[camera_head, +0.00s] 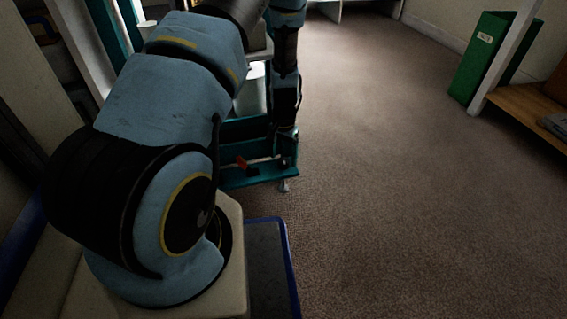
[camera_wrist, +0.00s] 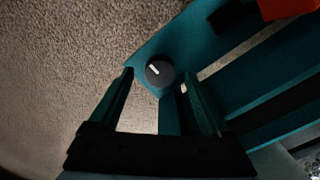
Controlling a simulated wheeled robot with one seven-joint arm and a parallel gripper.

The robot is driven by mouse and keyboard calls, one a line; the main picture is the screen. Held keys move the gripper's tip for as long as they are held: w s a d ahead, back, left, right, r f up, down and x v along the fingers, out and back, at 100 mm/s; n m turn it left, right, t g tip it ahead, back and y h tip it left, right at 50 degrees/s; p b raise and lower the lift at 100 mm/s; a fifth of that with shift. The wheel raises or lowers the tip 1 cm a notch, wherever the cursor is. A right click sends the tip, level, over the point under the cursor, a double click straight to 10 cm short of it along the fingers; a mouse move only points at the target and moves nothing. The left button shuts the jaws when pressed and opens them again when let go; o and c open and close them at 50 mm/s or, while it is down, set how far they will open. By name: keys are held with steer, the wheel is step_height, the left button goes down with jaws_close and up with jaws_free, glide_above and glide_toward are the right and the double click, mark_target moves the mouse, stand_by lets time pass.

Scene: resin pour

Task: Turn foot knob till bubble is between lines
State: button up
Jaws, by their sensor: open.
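In the wrist view a round dark knob (camera_wrist: 159,74) with a white pointer mark sits at the corner of a teal frame (camera_wrist: 215,55). My gripper (camera_wrist: 156,82) is open, with one finger on each side of the knob in the picture. I cannot tell whether the fingers touch it. In the head view the teal frame (camera_head: 235,178) stands low near the floor, and my arm hangs down over its right end. A small metal foot (camera_head: 284,186) shows under that end. The bubble and its lines cannot be made out in either view.
A red-orange part (camera_head: 241,162) sits on the frame; one also shows in the wrist view (camera_wrist: 285,8). A blue-edged dark tray (camera_head: 267,270) is in front. Open carpet (camera_head: 400,150) lies to the right, with a green binder (camera_head: 485,55) and wooden shelf (camera_head: 525,110) beyond.

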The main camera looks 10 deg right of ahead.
steer(key=shift+f, duration=0.8)
steer(key=shift+c, duration=0.4)
jaws_close()
